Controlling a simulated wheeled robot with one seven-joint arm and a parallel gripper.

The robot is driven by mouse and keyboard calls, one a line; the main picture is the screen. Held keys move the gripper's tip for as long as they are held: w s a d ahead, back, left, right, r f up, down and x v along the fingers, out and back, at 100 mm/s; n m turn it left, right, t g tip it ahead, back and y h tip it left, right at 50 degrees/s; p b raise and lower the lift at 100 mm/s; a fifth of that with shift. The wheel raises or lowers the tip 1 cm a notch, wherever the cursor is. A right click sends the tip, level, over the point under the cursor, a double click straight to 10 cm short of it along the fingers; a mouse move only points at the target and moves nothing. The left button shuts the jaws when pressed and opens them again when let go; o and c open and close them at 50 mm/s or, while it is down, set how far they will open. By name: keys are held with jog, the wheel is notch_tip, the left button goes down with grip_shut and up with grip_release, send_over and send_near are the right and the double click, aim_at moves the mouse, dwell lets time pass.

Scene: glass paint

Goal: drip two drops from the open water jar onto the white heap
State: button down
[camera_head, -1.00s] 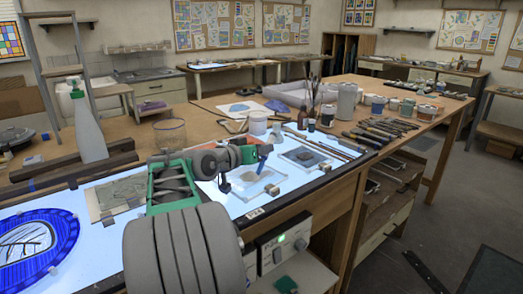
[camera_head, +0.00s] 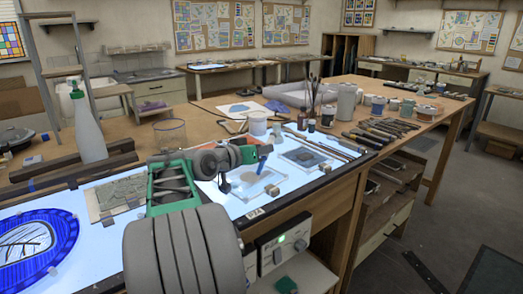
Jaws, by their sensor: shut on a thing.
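My gripper (camera_head: 258,154) is over the light table, past my green and grey arm links. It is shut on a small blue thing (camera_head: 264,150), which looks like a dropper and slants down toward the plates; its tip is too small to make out. Below it a clear plate (camera_head: 246,193) bears a small brownish heap (camera_head: 271,188). A second plate (camera_head: 290,153) to the right bears a dark grey heap (camera_head: 305,158). I cannot make out a clearly white heap. A white tub (camera_head: 258,123) stands behind the gripper. I cannot tell which vessel is the open water jar.
A clear glass beaker (camera_head: 170,133) and a spray bottle (camera_head: 88,127) stand at the left. Brushes in a pot (camera_head: 312,100), several jars and a row of tools (camera_head: 378,132) fill the right bench. Small wooden blocks (camera_head: 298,172) lie near the plates.

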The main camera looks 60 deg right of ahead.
notch_tip(320, 180, up, 2)
jog(key=shift+r+p, duration=0.1)
jog(key=shift+p, duration=0.4)
jog(key=shift+a, duration=0.1)
jog(key=shift+w+a+b, duration=0.25)
jog(key=shift+w+a, duration=0.2)
jog(key=shift+a, duration=0.25)
jog(key=shift+w+a+b, duration=0.2)
jog(key=shift+w+a, duration=0.25)
jog(key=shift+a, duration=0.25)
jog(key=shift+f+b, duration=0.65)
jog(key=shift+f, duration=0.25)
jog(key=shift+f+b, duration=0.35)
jog(key=shift+r, duration=0.1)
